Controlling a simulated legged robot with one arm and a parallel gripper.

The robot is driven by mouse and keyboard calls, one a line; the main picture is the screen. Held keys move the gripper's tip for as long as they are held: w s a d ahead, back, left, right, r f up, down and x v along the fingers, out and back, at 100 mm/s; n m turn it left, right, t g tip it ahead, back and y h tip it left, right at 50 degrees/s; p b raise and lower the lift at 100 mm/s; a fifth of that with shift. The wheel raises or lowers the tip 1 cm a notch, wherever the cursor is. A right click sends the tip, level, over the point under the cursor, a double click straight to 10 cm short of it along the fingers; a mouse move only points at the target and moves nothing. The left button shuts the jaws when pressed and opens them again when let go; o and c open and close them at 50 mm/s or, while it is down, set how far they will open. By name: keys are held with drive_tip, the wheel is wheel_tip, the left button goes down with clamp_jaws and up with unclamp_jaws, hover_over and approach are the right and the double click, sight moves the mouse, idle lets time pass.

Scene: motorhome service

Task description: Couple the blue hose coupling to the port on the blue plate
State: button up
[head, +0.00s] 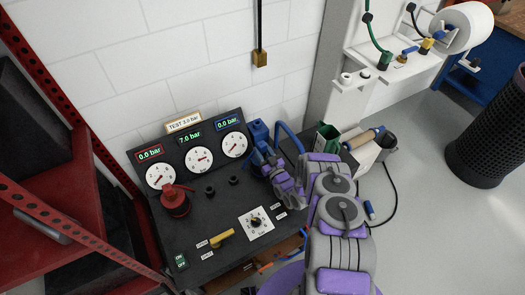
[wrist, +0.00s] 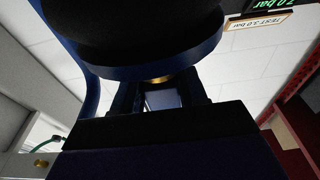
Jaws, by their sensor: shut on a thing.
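The blue hose coupling (head: 258,132) is at the right end of the black gauge panel, with its blue hose (head: 290,138) curving off to the right. My gripper (head: 264,158) is shut on it. In the wrist view a large dark-blue round body (wrist: 140,55) with a bit of brass fills the top, just beyond my gripper's fingers (wrist: 160,98). A blue-framed display plate (head: 228,124) reads 0.0 bar above the right gauge. Two black fittings (head: 210,190) (head: 233,180) stand below the gauges, apart from the coupling. I cannot tell which port bears the blue plate.
A red rack (head: 70,195) borders the left. A box (head: 368,150) is right of my arm. Open floor (head: 430,220) lies farther right.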

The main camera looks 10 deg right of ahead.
sight(262, 149)
drive_tip(key=shift+r+p, duration=0.45)
drive_tip(key=shift+r, duration=0.65)
drive_tip(key=shift+a+r, duration=0.1)
idle(0.5)
drive_tip(key=shift+f, duration=0.85)
drive_tip(key=shift+f+b, duration=0.3)
drive_tip(key=shift+f, duration=0.05)
drive_tip(key=shift+f, duration=0.15)
drive_tip(key=shift+r, duration=0.2)
drive_tip(key=shift+r+p, duration=0.6)
drive_tip(key=shift+r, duration=0.55)
drive_tip(key=shift+r+p, duration=0.25)
drive_tip(key=shift+p, duration=0.1)
idle(1.1)
